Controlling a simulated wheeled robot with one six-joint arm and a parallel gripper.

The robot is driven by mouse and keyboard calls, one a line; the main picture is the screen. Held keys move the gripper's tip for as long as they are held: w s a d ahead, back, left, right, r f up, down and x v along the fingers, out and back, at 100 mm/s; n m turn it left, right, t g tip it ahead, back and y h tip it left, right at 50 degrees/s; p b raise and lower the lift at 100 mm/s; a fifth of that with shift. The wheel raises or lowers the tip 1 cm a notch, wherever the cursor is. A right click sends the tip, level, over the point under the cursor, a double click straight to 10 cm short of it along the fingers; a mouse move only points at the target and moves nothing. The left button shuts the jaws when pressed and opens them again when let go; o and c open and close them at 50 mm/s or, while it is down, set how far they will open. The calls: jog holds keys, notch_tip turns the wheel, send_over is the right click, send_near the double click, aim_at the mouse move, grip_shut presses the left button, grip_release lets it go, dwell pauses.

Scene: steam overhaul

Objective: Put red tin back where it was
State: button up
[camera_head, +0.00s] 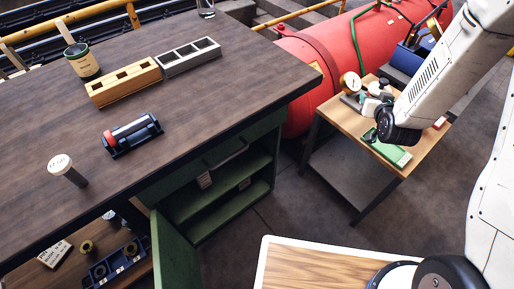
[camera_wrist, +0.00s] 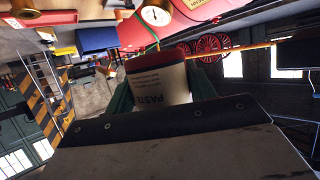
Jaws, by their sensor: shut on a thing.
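A tin with a white label reading "PASTE" and a red rim, the red tin (camera_wrist: 160,82), sits between the green fingers of my gripper (camera_wrist: 158,94) in the wrist view. My gripper is shut on it, and the tin looks upside down in that view. The gripper's dark body hides part of the tin. In the head view my arm reaches over a small wooden side table (camera_head: 335,113) at the right. The held tin is hard to make out there among the small things and my wrist.
The side table holds a gauge (camera_head: 350,83) and a green box (camera_head: 391,151). The dark workbench (camera_head: 215,105) carries a brush pot (camera_head: 83,66), a yellow tray (camera_head: 124,82), a grey tray (camera_head: 188,58), a red-ended roller-like item (camera_head: 131,135) and a white-capped cylinder (camera_head: 66,170). A green cabinet door (camera_head: 174,252) stands open.

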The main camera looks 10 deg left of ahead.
jog(key=s+a+f+n+g+y, duration=0.25)
jog(key=s+a+f+y, duration=0.2)
jog(key=a+f, duration=0.8)
jog(key=s+a+f+n+g+y, duration=0.1)
jog(key=s+a+f+n+y, duration=0.3)
jog(key=a+f, duration=0.85)
jog(key=s+a+f+n+g+y, duration=0.2)
jog(key=s+a+f+n, duration=0.3)
jog(key=a+f, duration=0.75)
send_over(234, 159)
jog(key=shift+s+d+f+m, duration=0.1)
jog(key=shift+f+m, duration=0.1)
jog(key=shift+m, duration=0.25)
jog(key=shift+f, duration=1.75)
jog(key=shift+f, duration=0.1)
jog(key=o, duration=1.4)
jog(key=shift+f, duration=0.1)
